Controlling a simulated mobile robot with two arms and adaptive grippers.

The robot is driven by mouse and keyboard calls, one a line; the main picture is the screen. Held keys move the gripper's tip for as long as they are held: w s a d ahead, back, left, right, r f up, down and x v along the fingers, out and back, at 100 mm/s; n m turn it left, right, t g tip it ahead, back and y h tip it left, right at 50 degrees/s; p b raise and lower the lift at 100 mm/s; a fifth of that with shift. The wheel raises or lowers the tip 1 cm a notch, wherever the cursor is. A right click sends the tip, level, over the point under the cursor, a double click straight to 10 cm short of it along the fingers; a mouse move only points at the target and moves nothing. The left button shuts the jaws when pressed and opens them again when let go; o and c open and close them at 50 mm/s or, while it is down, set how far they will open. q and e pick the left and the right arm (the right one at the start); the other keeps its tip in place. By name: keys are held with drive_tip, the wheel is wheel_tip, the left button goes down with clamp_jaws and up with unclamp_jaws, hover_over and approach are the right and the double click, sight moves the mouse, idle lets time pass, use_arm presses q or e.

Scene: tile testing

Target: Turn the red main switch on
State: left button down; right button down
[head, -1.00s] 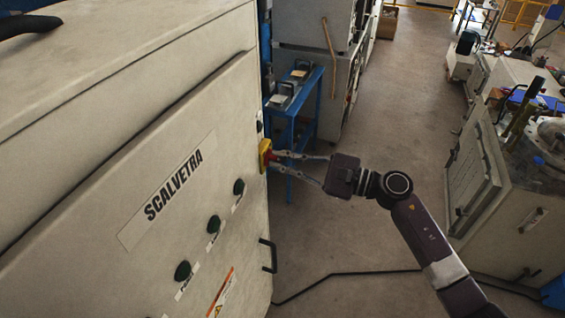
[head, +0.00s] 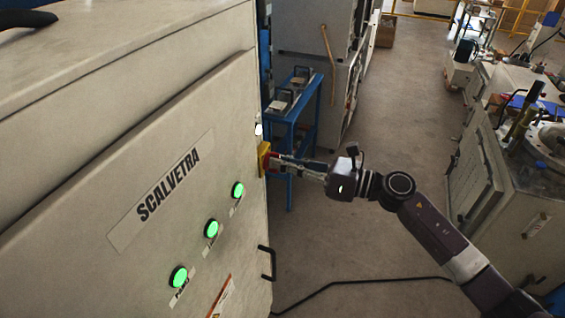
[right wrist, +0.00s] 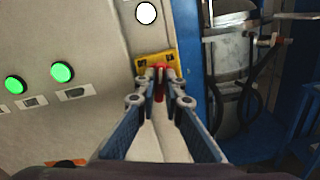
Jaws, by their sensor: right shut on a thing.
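The red main switch (right wrist: 160,83) sits on a yellow plate (right wrist: 154,60) on the front of the beige SCALVETRA cabinet (head: 95,265). In the right wrist view its red handle points straight down the picture. My right gripper (head: 272,162) is shut on the handle, with one fingertip on each side; its fingertips also show in the right wrist view (right wrist: 161,76). Three round buttons glow green, one of them here (head: 212,228). A white lamp (right wrist: 146,13) above the switch is lit. My left gripper is not in view.
A blue trolley (head: 300,112) stands just behind the cabinet's edge. A black door handle (head: 267,263) sticks out below the switch. A black cable (head: 360,282) lies on the floor.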

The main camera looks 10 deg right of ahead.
drive_tip(key=m+p, duration=0.1)
drive_tip(key=m, duration=0.4)
drive_tip(key=shift+w+d+m, duration=0.1)
drive_tip(key=shift+m, duration=0.3)
idle(0.4)
drive_tip(key=c, duration=2.3)
unclamp_jaws()
drive_tip(key=v, duration=1.2)
drive_tip(key=shift+f, duration=0.1)
